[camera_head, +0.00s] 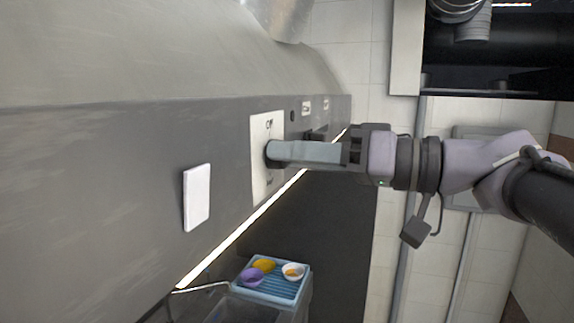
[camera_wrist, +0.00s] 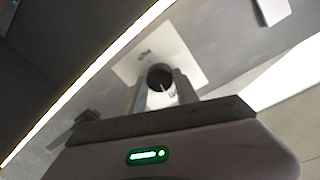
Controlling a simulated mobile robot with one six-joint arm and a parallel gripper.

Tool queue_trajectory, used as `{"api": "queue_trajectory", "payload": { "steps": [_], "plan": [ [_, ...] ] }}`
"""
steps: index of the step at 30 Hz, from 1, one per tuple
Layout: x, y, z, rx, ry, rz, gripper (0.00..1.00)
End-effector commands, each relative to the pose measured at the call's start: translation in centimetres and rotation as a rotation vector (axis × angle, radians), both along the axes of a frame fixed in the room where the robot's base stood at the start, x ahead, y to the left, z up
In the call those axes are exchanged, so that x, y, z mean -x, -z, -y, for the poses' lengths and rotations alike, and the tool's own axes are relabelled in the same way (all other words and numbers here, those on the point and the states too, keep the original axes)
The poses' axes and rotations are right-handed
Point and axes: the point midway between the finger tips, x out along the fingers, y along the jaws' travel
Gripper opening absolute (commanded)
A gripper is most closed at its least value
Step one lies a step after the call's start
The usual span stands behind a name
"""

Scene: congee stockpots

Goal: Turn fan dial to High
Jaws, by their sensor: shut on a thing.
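The fan dial is a dark round knob (camera_wrist: 160,78) on a white plate (camera_head: 260,190), set in the grey metal hood front. The plate also shows in the wrist view (camera_wrist: 172,47), with small dark markings that I cannot read. My gripper (camera_head: 275,151) reaches in from the right in the head view and hides most of the knob there. In the wrist view its two fingers (camera_wrist: 162,92) sit on either side of the knob, shut on it. A pale pointer line shows on the knob's face. I cannot tell which setting it points to.
A blank white plate (camera_head: 197,197) is on the hood left of the dial. Small switches (camera_head: 307,108) sit to its right. A bright light strip (camera_head: 240,228) runs along the hood's edge. A blue tray (camera_head: 272,289) with small bowls is below.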

Motion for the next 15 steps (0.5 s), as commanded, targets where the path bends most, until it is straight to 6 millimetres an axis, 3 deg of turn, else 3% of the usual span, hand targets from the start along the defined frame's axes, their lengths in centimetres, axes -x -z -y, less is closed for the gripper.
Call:
{"api": "queue_trajectory", "payload": {
  "steps": [15],
  "plan": [
    [-0.07, -0.02, 0.02, -0.165, 0.0, -0.455, 0.0]
  ]
}}
